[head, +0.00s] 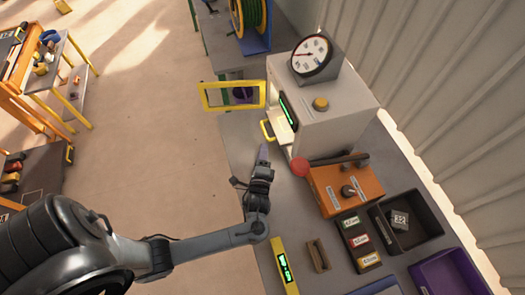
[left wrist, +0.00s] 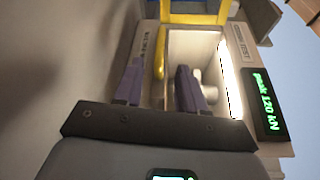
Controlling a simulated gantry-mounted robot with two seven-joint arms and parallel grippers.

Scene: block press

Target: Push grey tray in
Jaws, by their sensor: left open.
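The grey press (head: 335,125) stands at the bench's back, its yellow-framed door (head: 204,96) swung open to the left. A yellow handle (head: 266,131) sticks out low at its opening; it also shows in the left wrist view (left wrist: 160,52). The grey tray appears to be behind this handle, but its outline is hard to make out. My left gripper (head: 263,153) is just in front of the handle, with open purple fingers (left wrist: 158,85). In the wrist view the handle appears between the fingers; contact cannot be told. My right gripper is out of view.
An orange control box (head: 345,191) with a dark lever and red ball knob (head: 300,168) stands right of my left gripper. A black bin (head: 431,229) with a dark block and a purple bin (head: 450,275) are farther right. A dial gauge (head: 311,57) tops the press.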

